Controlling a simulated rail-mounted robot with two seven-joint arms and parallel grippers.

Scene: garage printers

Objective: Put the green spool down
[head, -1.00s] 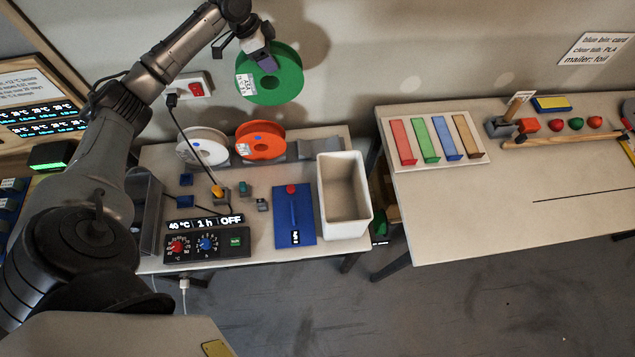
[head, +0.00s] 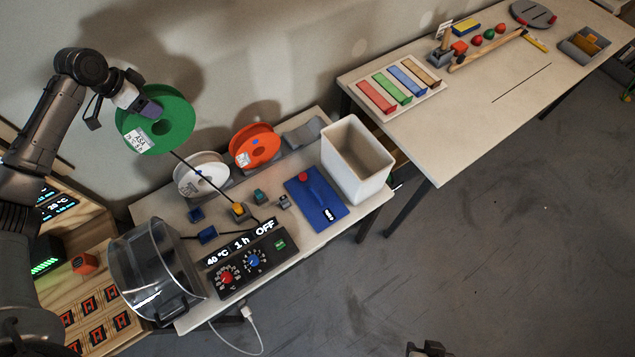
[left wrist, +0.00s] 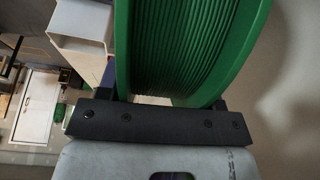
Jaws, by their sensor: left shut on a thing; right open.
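The green spool (head: 156,120), with a white label, is held up in the air above the back left of the left table, in front of the wall. My left gripper (head: 148,106) is shut on the green spool. In the left wrist view the spool (left wrist: 185,45) stands between the fingers and fills the middle. A small part of my right gripper (head: 427,349) shows at the bottom edge of the head view, over the floor. It is open, and nothing shows in it.
A white spool (head: 201,175) and an orange spool (head: 254,147) stand at the table's back. A clear round tub (head: 152,270), a control box (head: 248,262), a blue board (head: 316,199) and a white bin (head: 357,160) are also there. The right table (head: 450,130) has clear space.

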